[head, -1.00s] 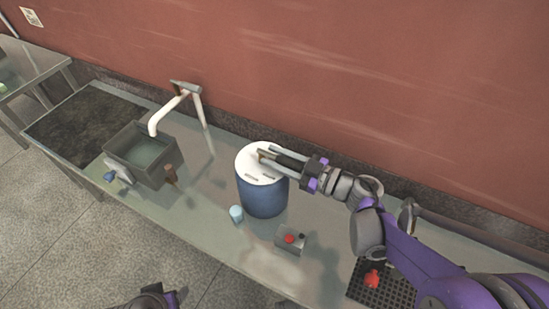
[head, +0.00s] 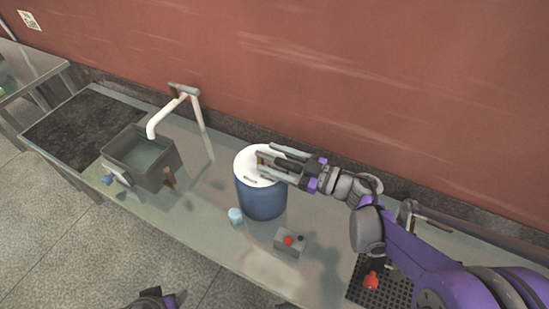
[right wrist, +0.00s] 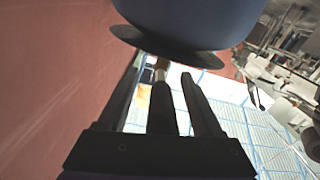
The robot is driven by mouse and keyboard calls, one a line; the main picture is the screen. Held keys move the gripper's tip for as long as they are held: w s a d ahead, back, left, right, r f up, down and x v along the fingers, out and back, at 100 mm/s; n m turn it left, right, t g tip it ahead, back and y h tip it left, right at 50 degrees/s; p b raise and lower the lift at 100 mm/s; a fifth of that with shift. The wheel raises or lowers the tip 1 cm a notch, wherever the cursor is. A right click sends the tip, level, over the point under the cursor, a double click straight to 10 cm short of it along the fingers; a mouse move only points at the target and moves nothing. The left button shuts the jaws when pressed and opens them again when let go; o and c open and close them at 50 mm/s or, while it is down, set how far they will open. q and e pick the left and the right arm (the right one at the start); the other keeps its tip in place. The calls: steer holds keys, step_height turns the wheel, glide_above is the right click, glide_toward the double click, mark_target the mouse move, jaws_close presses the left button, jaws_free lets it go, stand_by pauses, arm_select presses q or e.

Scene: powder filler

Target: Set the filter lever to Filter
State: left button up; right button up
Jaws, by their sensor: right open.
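A blue drum (head: 260,200) with a white lid (head: 243,162) stands upright on the counter. A small brown lever (head: 262,157) is on the lid, with dark label marks near it too small to read. My right gripper (head: 272,161) comes in from the right, low over the lid. It is open, its fingers at the lever; I cannot tell whether they touch it. In the right wrist view the drum (right wrist: 190,18) is at the top, and a small brownish piece, likely the lever (right wrist: 161,70), shows between the fingers. Part of my left arm's end shows at the bottom edge; its fingers are hidden.
A grey basin (head: 155,175) of liquid and a white faucet pipe (head: 165,117) are to the left. A small light-blue cup (head: 235,215) and a grey box with a red button (head: 289,241) stand in front of the drum. A red flask (head: 371,280) sits on a dark grate.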

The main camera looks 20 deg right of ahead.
steer(key=p+v, duration=0.1)
steer(key=v, duration=0.9)
steer(key=shift+s+d, duration=0.25)
steer(key=shift+d, duration=0.05)
steer(key=shift+s+a, duration=0.1)
